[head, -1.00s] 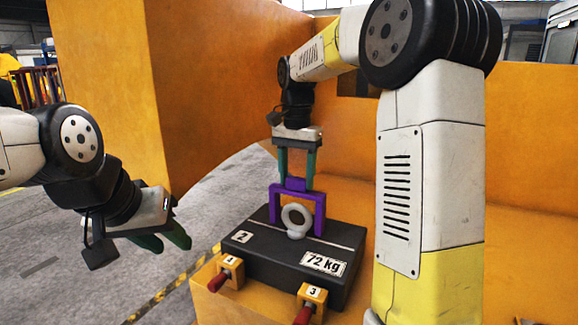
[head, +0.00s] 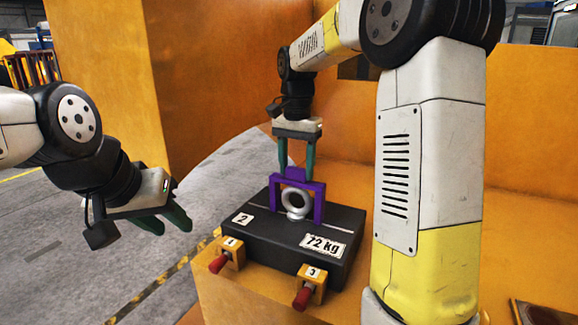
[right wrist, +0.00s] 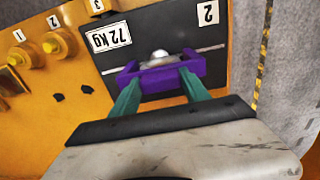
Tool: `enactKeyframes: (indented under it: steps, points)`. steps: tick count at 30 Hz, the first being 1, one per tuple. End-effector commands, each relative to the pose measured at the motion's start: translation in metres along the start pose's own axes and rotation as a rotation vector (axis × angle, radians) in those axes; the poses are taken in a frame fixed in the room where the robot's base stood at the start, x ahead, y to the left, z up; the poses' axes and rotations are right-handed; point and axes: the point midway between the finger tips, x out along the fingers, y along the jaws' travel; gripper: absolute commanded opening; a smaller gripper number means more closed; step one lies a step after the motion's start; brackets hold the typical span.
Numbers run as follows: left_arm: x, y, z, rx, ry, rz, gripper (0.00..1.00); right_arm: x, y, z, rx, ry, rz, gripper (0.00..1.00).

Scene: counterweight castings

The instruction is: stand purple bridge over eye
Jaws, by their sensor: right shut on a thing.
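The purple bridge (head: 318,203) is upright on or just above the dark casting (head: 262,242) marked 72 kg; I cannot tell whether its feet touch. Its legs are on either side of the grey ring eye (head: 296,213), with the crossbar at the ring's top. My right gripper (head: 296,172) is shut on the bridge's upper part from above. In the right wrist view the bridge (right wrist: 160,77) sits between the green fingertips (right wrist: 158,90) and partly hides the eye (right wrist: 160,55). My left gripper (head: 168,220) is open and empty, left of the casting.
Yellow blocks with red handles stand along the casting's front, marked 1 (head: 230,252) and 3 (head: 311,284). Orange walls (head: 210,80) rise behind and to the left. Grey floor (head: 60,240) lies open at the left.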

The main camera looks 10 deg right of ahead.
Motion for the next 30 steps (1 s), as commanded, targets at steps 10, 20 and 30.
enactKeyframes:
  steps: [10, 20, 30]
  points:
    - [0.0, 0.0, 0.0, 0.0, 0.0, 0.0, 0.36, 0.003, 0.0, 0.0, 0.0, 0.0, 0.0, 0.8]
    - [0.0, 0.0, 0.0, 0.0, 0.0, 0.0, 0.36, 0.001, 0.0, 0.0, 0.0, 0.0, 0.0, 0.8]
    - [0.0, 0.0, 0.0, 0.0, 0.0, 0.0, 0.36, -0.051, -0.001, 0.0, 0.0, 0.002, -0.002, 0.8]
